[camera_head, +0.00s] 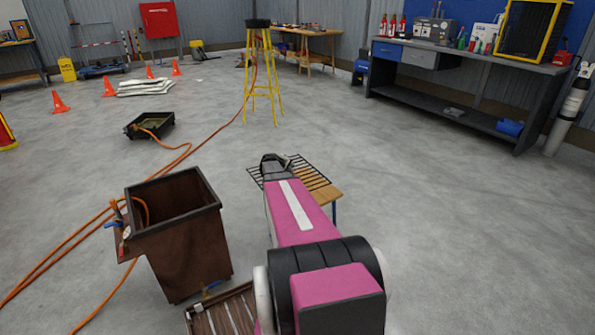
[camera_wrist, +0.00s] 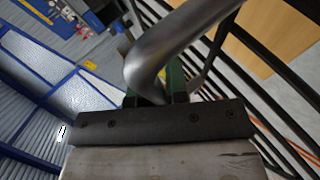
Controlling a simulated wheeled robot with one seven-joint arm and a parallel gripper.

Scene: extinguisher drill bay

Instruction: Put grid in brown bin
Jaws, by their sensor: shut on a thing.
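The grid (camera_head: 308,176) is a dark rack of thin parallel bars. In the head view it shows on both sides of my gripper (camera_head: 274,164), just over a small wooden-topped table (camera_head: 326,193). The gripper is shut on the grid; my arm hides the grid's middle. In the wrist view, the grid's dark bars (camera_wrist: 275,107) run along the right, and a grey curved bar crosses in front of the fingers (camera_wrist: 160,92). I cannot tell whether the grid still touches the tabletop. The brown bin (camera_head: 180,247) stands open and upright, left of my arm, with a dark rim.
An orange hose (camera_head: 75,240) runs across the floor and behind the bin. A slatted wooden piece (camera_head: 225,313) lies by the bin's foot. A black tray (camera_head: 150,125) and a yellow stool (camera_head: 262,75) stand farther off.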

